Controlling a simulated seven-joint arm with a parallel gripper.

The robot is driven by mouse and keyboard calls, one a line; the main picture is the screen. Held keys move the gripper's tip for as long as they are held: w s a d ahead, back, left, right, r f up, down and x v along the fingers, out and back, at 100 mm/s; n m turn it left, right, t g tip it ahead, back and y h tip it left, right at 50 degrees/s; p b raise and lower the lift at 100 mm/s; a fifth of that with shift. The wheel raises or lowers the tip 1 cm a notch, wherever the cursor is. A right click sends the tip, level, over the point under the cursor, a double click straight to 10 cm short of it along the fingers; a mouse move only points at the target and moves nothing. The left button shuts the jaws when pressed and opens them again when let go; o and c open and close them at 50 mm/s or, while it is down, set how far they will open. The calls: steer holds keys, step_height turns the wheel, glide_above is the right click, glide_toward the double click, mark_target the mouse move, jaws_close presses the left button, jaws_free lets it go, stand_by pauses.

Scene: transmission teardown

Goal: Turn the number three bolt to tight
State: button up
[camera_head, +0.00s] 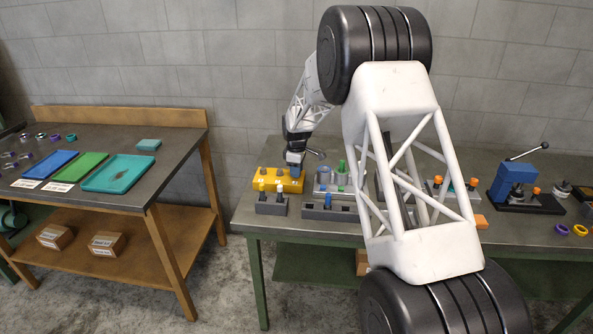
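My gripper (295,164) points down at the right part of a yellow block (268,180) on the right-hand workbench. The fingers are small and dark, with a blue-grey part at the tip. I cannot tell whether they are open or shut, or whether they touch or grip a bolt. A dark piece sticks out to the right of the gripper. Small heads show on top of the yellow block. No number markings are readable, so I cannot tell which bolt is number three.
A pale holder with a green peg (341,172) is right of the gripper. A blue press (512,177) stands farther right. A separate left bench (137,195) holds trays. My arm hides the bench's middle.

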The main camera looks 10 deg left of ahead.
jaws_close()
steer(key=shift+m, duration=0.5)
steer(key=m, duration=0.2)
steer(key=shift+m, duration=0.4)
steer(key=m, duration=0.8)
steer(key=shift+m, duration=2.3)
